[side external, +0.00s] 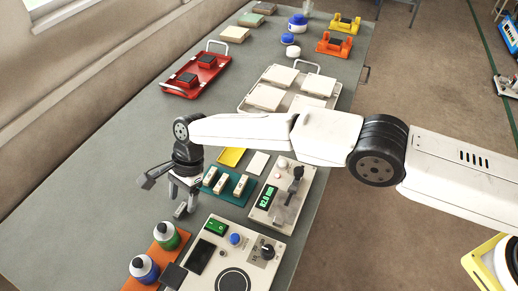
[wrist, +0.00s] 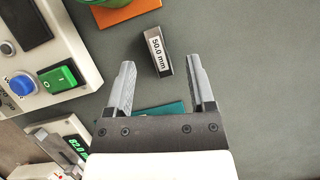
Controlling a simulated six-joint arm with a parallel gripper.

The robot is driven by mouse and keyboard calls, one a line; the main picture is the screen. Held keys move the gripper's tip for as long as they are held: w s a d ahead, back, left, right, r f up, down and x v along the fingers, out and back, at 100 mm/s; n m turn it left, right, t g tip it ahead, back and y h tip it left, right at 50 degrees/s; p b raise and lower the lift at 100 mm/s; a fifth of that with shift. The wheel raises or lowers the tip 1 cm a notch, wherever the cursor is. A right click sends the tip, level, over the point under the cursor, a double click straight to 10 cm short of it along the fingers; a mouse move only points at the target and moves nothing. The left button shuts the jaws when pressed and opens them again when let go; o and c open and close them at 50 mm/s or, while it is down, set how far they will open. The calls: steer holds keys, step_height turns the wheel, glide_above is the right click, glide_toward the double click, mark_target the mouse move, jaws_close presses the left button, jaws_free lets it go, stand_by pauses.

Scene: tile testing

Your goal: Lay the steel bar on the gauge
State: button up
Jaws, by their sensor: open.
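The steel bar (wrist: 168,66) is a small dark metal block with a white "50.0 mm" label. It lies on the grey table in the wrist view, and shows small below my gripper in the side view (side external: 181,210). My gripper (wrist: 161,66) is open and empty, its two fingers on either side of the bar's near end in the picture, with gaps on both sides. In the side view my gripper (side external: 184,191) is above the table; its exact height is unclear. The gauge (side external: 262,214) is a pale box with a green display reading about 82.0 mm; it shows partly in the wrist view (wrist: 72,128).
A teal tray (side external: 240,201) with white blocks sits between gripper and gauge. A control box (side external: 213,275) with a green switch stands in front. An orange mat (side external: 157,254) holds a green and a blue bottle. The table left of my gripper is clear.

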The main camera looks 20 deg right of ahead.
steer(key=shift+x, duration=0.9)
jaws_close()
